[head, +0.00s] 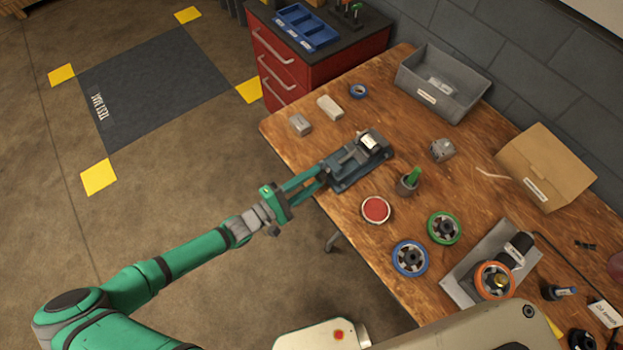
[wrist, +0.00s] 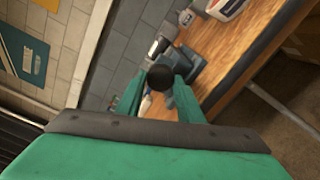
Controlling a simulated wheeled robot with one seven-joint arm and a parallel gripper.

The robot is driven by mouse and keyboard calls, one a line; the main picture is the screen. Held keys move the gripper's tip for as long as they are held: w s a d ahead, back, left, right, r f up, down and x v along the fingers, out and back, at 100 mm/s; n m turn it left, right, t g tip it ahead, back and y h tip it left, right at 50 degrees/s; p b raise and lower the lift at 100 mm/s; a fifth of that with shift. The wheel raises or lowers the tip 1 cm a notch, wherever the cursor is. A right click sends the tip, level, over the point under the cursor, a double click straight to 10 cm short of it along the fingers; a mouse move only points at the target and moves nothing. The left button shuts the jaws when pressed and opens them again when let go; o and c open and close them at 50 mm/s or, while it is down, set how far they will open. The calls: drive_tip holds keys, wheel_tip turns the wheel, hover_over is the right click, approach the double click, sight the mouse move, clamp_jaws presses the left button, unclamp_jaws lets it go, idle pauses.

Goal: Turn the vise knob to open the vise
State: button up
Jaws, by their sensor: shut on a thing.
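The vise (head: 349,181) is a dark grey-blue block at the workbench's near left edge, with a pale metallic piece on top. It also shows in the wrist view (wrist: 193,62), behind the knob. The vise knob (wrist: 160,76) is a round black disc between my green fingers in the wrist view. My gripper (head: 323,171) reaches the vise's near left end from beyond the bench edge, fingers closed on the knob's sides. In the head view the fingers mostly hide the knob. I cannot tell how wide the jaw gap is.
The wooden workbench (head: 300,152) holds a red-topped round tin (head: 376,209), a green wheel (head: 444,228), a blue wheel (head: 410,257) and a small cup (head: 407,185) close right of the vise. A grey bin (head: 423,90) stands behind.

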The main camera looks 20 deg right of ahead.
drive_tip(key=shift+n, duration=0.6)
drive_tip(key=o, duration=1.1)
drive_tip(key=shift+c, duration=0.2)
drive_tip(key=shift+a, duration=0.1)
drive_tip(key=v, duration=1)
drive_tip(key=shift+s+a, duration=0.2)
drive_tip(key=shift+a, duration=0.1)
